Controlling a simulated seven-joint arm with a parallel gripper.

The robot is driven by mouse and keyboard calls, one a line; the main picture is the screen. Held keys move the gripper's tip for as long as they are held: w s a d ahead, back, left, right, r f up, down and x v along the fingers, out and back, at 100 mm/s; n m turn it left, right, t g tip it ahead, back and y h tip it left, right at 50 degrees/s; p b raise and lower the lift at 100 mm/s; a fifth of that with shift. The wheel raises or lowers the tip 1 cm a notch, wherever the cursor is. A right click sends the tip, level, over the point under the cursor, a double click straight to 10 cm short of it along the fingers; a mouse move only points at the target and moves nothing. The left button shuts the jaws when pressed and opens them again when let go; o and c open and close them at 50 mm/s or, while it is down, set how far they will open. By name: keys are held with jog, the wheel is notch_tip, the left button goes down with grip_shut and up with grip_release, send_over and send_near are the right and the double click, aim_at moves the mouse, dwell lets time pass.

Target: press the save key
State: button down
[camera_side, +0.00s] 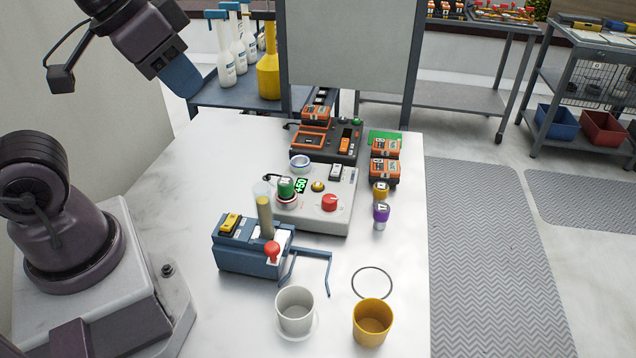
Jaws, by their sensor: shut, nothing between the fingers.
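The grey console (325,222) stands mid-table. The labels are too small to read, so I cannot tell which key is the save key. My gripper (183,77) is at the upper left, high above the table and well apart from the console. Its blue end shows, shut and empty.
A blue box (240,258) with a yellow rocker and red-knobbed lever stands in front, left of the console. A white cup (295,311) and yellow cup (372,322) stand near the front. Behind is a darker console (340,150); orange blocks (384,170) sit to the right.

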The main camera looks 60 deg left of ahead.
dwell(0.6)
jog(key=n+t, duration=0.4)
jog(key=n, duration=0.4)
send_over(315, 183)
notch_tip(315, 183, down, 19)
jog(key=shift+w+h, duration=0.1)
jog(key=shift+h, duration=0.2)
jog(key=shift+f, duration=0.1)
jog(key=shift+f, duration=4.3)
jog(key=shift+f, duration=0.1)
